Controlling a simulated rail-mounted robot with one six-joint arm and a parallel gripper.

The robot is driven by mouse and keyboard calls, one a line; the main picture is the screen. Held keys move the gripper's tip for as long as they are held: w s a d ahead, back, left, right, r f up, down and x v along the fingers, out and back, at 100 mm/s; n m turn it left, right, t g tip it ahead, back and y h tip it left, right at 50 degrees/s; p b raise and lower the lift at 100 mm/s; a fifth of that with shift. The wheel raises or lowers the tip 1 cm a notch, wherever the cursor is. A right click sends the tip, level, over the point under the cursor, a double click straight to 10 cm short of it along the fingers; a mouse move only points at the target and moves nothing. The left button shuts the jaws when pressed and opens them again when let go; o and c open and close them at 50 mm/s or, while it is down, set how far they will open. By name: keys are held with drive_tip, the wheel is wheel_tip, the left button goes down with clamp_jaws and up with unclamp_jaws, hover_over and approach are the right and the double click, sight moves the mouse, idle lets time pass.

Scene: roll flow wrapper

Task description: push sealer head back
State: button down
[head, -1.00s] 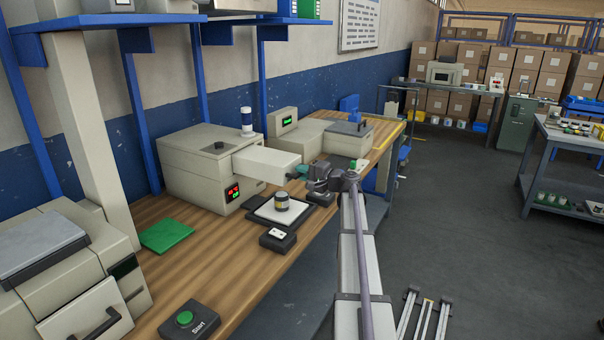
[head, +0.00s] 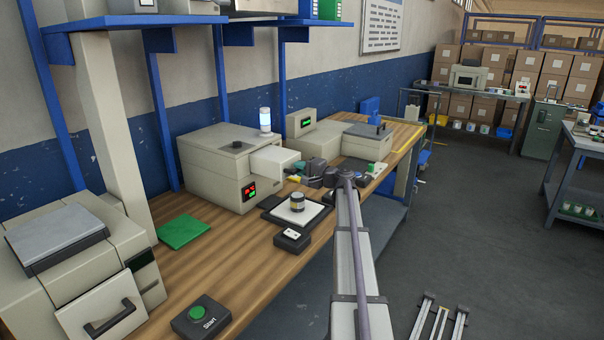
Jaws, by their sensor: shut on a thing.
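The sealer machine (head: 215,172) is a cream box on the wooden bench, with a red and green display on its front. Its sealer head (head: 276,161) is a pale block sticking out of the machine's right side. My gripper (head: 300,173) is at the head's outer end, shut on it. Small yellow and green parts show there, too small to tell apart. The exact grip is partly hidden by the gripper.
A jar (head: 297,202) stands on a white plate in front of the head. A black switch box (head: 292,240) is nearer. A green pad (head: 183,231) and a Start button box (head: 201,316) lie to the left. Another cream machine (head: 335,140) stands behind my gripper.

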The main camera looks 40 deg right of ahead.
drive_tip(key=x, duration=1.2)
drive_tip(key=shift+d, duration=0.1)
drive_tip(key=c, duration=1.3)
unclamp_jaws()
drive_tip(key=shift+w, duration=0.15)
drive_tip(key=shift+o, duration=0.9)
drive_tip(key=shift+s, duration=0.2)
drive_tip(key=v, duration=1)
drive_tip(key=shift+s, duration=0.3)
